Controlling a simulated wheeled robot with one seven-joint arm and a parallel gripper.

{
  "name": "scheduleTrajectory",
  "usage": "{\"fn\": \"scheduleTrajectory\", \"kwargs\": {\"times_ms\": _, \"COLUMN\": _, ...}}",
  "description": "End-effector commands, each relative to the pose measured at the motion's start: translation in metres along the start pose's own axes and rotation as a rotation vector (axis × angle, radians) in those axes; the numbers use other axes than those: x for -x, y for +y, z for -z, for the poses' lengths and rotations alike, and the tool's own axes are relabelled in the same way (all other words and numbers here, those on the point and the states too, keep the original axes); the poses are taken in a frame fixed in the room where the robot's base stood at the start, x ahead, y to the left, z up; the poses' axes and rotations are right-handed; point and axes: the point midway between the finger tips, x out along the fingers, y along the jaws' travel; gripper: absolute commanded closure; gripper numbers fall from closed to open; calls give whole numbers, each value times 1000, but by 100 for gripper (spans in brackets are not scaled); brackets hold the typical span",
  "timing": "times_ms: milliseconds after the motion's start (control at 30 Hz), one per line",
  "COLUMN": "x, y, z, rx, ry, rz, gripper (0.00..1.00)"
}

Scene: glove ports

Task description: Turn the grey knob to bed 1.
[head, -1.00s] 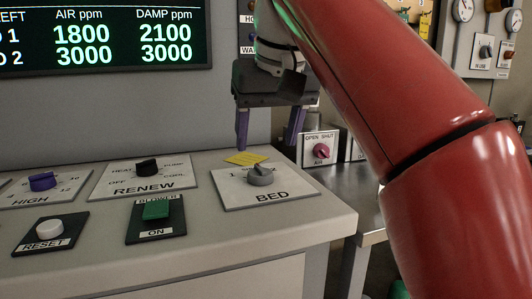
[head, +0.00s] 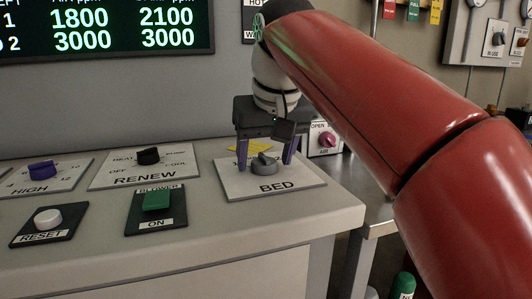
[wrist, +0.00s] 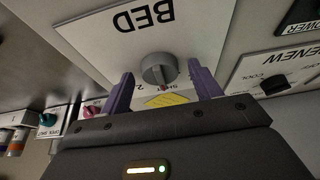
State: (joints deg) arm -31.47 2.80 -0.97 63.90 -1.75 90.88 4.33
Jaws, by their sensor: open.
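The grey knob (head: 263,165) sits on the white BED plate (head: 305,182) on the bench top. It also shows in the wrist view (wrist: 157,68), where a small red mark on its edge faces my gripper and the yellow tag. The lettering by that mark is partly hidden, and I cannot read the 1 clearly now. My gripper (head: 265,160) is open, pointing down over the far part of the plate. Its purple fingers stand on either side of the knob, apart from it, with the tips near knob height; in the wrist view my gripper (wrist: 161,78) reaches just to the knob.
Left of the plate are the RENEW dial (head: 148,156), the purple HIGH knob (head: 40,171), the green BLOWER switch (head: 157,201) and the white RESET button (head: 47,218). A yellow tag (wrist: 166,100) lies behind the knob. A pink AIR knob (head: 327,140) is at right.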

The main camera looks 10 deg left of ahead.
Motion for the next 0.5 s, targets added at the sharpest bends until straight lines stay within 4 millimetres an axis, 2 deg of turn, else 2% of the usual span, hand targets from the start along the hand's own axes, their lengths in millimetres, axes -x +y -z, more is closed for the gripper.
{"fn": "scheduleTrajectory", "kwargs": {"times_ms": 133, "x": 0, "y": 0, "z": 0, "rx": 0, "ry": 0, "rz": 0, "gripper": 37}}
{"fn": "scheduleTrajectory", "kwargs": {"times_ms": 167, "x": 0, "y": 0, "z": 0, "rx": 0, "ry": 0, "rz": 0, "gripper": 40}}
{"fn": "scheduleTrajectory", "kwargs": {"times_ms": 400, "x": 0, "y": 0, "z": 0, "rx": 0, "ry": 0, "rz": 0, "gripper": 71}}
{"fn": "scheduleTrajectory", "kwargs": {"times_ms": 500, "x": 0, "y": 0, "z": 0, "rx": 0, "ry": 0, "rz": 0, "gripper": 81}}
